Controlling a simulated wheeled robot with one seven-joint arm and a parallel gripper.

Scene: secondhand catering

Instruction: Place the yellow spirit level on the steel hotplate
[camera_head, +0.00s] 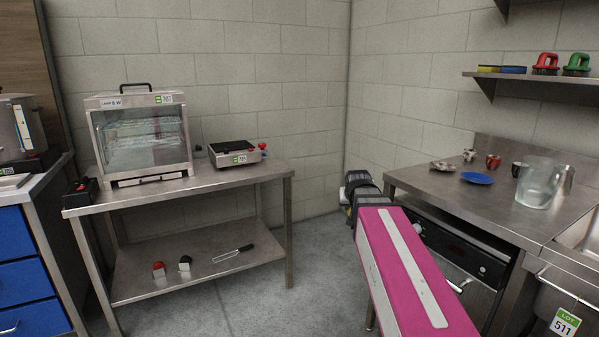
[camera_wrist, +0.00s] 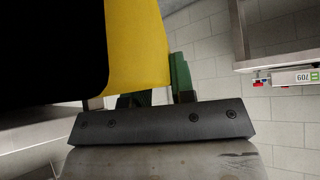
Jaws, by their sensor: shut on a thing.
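The steel hotplate (camera_head: 235,148) is a low, dark-topped box on the right of the steel table, with a red knob at its side. In the wrist view, the yellow spirit level (camera_wrist: 138,42) fills the upper middle, between the green-tipped fingers of my gripper (camera_wrist: 158,90), which is shut on it. A large black shape beside the yellow hides the left; I cannot tell what it is. In the head view, my pink arm reaches to the gap right of the table; the fingers and level cannot be made out there.
A glass-fronted cabinet (camera_head: 143,137) stands left of the hotplate on the steel table (camera_head: 205,188). The right counter (camera_head: 440,192) holds a blue plate (camera_head: 477,178) and a clear jug (camera_head: 539,184). A wall shelf (camera_head: 530,76) hangs above it. Bare floor lies between table and counter.

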